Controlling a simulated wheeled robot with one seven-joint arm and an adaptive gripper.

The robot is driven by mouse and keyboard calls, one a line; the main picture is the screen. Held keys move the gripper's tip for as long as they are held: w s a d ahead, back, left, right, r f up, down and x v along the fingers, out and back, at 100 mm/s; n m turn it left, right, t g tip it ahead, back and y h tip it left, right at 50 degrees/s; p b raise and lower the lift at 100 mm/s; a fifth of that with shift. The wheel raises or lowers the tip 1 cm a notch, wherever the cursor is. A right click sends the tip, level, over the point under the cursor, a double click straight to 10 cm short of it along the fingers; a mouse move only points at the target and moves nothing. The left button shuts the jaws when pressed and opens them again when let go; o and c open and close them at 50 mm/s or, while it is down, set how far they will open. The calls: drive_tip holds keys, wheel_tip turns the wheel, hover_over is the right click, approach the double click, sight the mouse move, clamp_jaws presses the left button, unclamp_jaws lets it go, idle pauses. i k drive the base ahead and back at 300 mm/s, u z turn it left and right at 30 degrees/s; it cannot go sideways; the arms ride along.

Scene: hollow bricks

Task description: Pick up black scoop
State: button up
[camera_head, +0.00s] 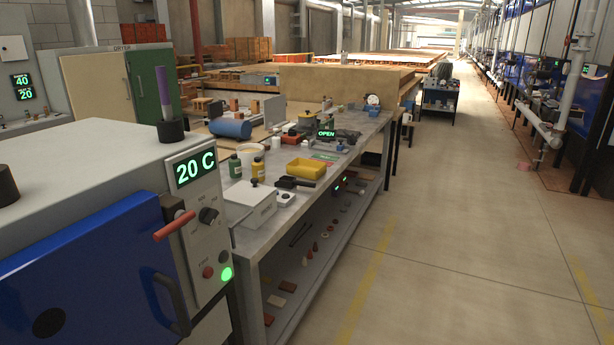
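A small black object that looks like the black scoop (286,182) lies on the grey workbench (262,228), just in front of a yellow tray (306,169). It seems to have a short handle pointing right, but it is too small to make out well. My gripper is not in view.
A white box (249,204), a small white device (285,198) and bottles (257,169) stand close around the black object. A blue-doored oven reading 20 C (100,230) fills the near left. The concrete floor (450,220) right of the bench is clear.

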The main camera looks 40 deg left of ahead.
sight(296, 184)
drive_tip(key=i, duration=2.55)
drive_tip(key=u, duration=1.75)
